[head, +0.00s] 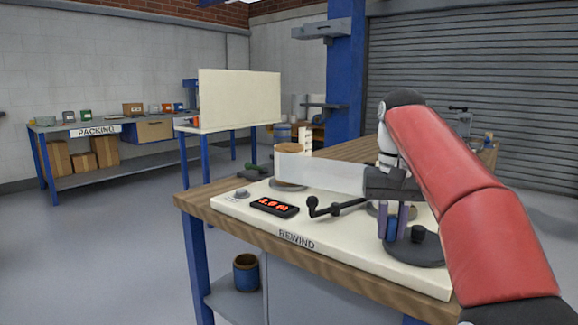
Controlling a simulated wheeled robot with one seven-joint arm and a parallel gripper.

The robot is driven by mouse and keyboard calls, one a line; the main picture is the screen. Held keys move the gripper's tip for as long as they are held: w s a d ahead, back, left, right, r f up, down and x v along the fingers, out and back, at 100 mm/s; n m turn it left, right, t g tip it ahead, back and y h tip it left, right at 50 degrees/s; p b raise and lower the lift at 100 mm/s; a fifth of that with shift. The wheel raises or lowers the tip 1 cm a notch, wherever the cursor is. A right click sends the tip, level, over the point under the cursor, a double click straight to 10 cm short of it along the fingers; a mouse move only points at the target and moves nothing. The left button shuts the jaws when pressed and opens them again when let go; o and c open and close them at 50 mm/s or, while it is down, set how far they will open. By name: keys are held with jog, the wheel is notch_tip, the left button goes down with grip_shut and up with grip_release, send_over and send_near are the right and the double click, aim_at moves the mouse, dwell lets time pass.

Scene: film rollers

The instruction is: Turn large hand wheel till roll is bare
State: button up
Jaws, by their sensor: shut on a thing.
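The large hand wheel (428,252) is a dark disc at the right end of the cream rewind board (240,208), with a dark knob on it. My gripper (391,228) points down over the wheel's left side. Its fingers are shut on a blue upright handle (391,230), partly hidden between them. The roll (290,149) stands at the back left of the board, its top tan. A pale, see-through film web (325,176) runs from it to the right and passes behind my gripper. How much film is left on the roll is hard to tell.
A black display (273,207) with red digits, seemingly 1.0 m, sits on the board near a grey button (242,193). A pale panel (240,97) rises behind. The floor at left is clear.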

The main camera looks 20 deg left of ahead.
aim_at(409, 254)
jog(key=shift+s+d+f+b, duration=0.1)
jog(key=shift+s+d+b, duration=0.2)
jog(key=shift+s, duration=0.2)
jog(key=shift+s+d+b, duration=0.15)
jog(key=shift+s+b, duration=0.25)
jog(key=shift+s, duration=0.05)
jog(key=shift+s+d+b, duration=0.4)
jog(key=shift+s+d, duration=0.35)
jog(key=shift+d, duration=0.1)
jog(key=shift+r, duration=0.2)
jog(key=shift+d, duration=0.1)
jog(key=shift+s+d, duration=0.15)
jog(key=shift+d, duration=0.2)
jog(key=o, duration=1.6)
jog(key=shift+a+f, duration=0.1)
